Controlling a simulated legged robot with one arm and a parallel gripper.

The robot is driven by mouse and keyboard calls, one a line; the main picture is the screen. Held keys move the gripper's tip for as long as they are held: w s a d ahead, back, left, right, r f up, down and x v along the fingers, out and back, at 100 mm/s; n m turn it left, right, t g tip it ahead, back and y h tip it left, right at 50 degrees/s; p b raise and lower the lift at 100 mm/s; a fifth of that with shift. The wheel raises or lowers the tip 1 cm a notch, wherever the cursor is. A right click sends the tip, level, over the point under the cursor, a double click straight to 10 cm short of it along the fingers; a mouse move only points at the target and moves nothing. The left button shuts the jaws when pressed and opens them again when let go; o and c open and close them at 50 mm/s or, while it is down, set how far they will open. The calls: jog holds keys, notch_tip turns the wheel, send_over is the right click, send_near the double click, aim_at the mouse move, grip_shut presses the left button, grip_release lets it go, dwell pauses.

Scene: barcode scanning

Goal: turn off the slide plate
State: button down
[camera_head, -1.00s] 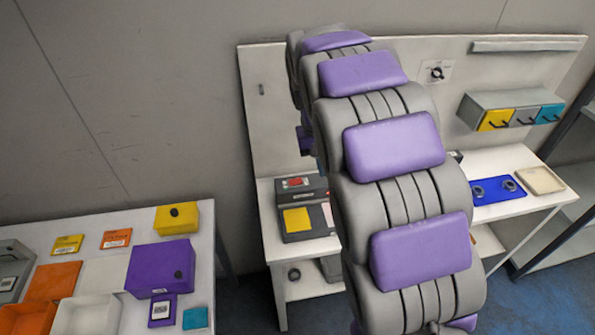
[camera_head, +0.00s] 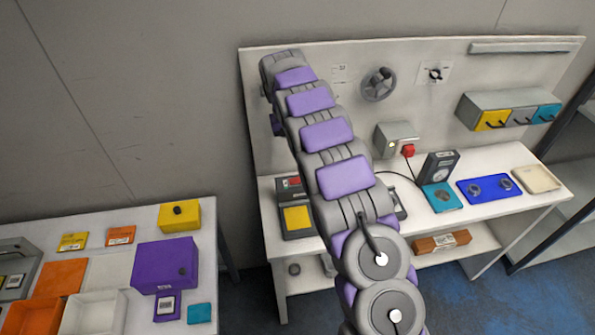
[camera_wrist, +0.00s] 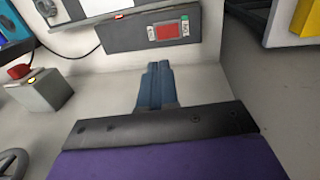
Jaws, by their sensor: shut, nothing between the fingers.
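The slide plate device (camera_head: 297,232) is a dark grey unit with a yellow plate, at the left end of the workbench. Its red rocker switch (camera_head: 294,183) sits on the raised rear housing. In the head view my arm covers part of the device and mostly hides the gripper.
A grey box with a red button (camera_wrist: 20,72) and a handwheel (camera_wrist: 12,163) are left in the wrist view. A side table (camera_head: 207,245) with a purple box (camera_head: 165,267) is at left.

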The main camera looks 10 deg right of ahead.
aim_at(298, 179)
jog(key=shift+w+a+f, duration=0.1)
jog(key=shift+w+f, duration=0.1)
jog(key=shift+w, duration=0.1)
jog(key=f, duration=0.4)
jog(key=d+f, duration=0.1)
jog(key=f, duration=0.4)
jog(key=d+f, duration=0.1)
jog(key=f, duration=0.3)
jog(key=shift+f, duration=0.4)
jog(key=shift+s+d+f+y, duration=0.15)
jog(key=shift+f+y, duration=0.15)
jog(key=shift+y, duration=0.1)
